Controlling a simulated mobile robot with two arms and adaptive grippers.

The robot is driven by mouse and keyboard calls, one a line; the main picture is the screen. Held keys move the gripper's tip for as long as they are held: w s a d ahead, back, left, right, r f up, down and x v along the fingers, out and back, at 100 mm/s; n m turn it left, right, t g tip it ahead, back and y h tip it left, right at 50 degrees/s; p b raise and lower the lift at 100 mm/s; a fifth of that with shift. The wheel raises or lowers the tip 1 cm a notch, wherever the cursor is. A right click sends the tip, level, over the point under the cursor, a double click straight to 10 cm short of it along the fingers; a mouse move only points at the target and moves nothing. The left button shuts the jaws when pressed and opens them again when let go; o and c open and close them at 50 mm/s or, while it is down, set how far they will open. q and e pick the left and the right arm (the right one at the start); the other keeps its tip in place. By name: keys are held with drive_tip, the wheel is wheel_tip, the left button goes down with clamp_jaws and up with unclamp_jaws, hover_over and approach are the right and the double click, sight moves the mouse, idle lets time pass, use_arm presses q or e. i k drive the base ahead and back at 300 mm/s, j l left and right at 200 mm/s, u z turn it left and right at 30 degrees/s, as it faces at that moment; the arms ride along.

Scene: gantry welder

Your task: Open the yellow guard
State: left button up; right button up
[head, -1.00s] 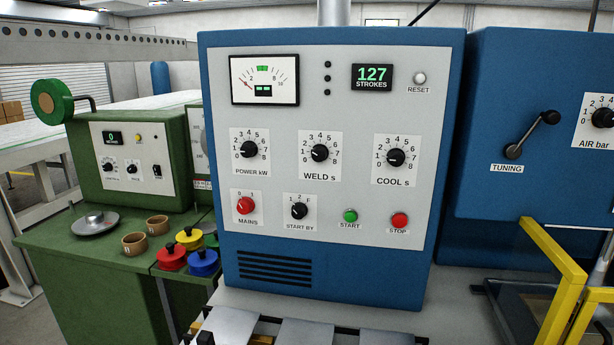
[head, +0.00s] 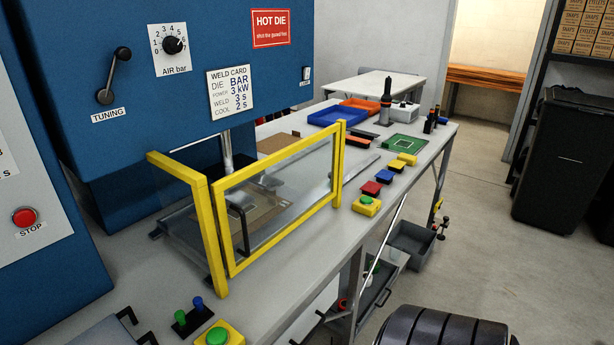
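The yellow guard (head: 275,157) stands on the bench in front of the blue welder, around the press area. It is a yellow frame with a clear panel. Its front panel is upright and appears shut across the front. A black bar handle (head: 239,222) sits on the left part of this panel. A yellow side frame (head: 178,168) runs back from its left end toward the welder. Through the panel I see a flat tan piece (head: 262,214) on the bed. Neither of my grippers can be made out in the head view.
Green-topped yellow button boxes stand at the bench's front edge, left (head: 217,338) and right (head: 367,206) of the guard. Green and blue pegs (head: 190,313) stand at the left. Grey bins (head: 412,243) hang below. Open floor lies right, before a black bin (head: 563,165).

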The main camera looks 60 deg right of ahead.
sight(217, 188)
drive_tip(key=l+z, duration=0.1)
drive_tip(key=z, duration=1.55)
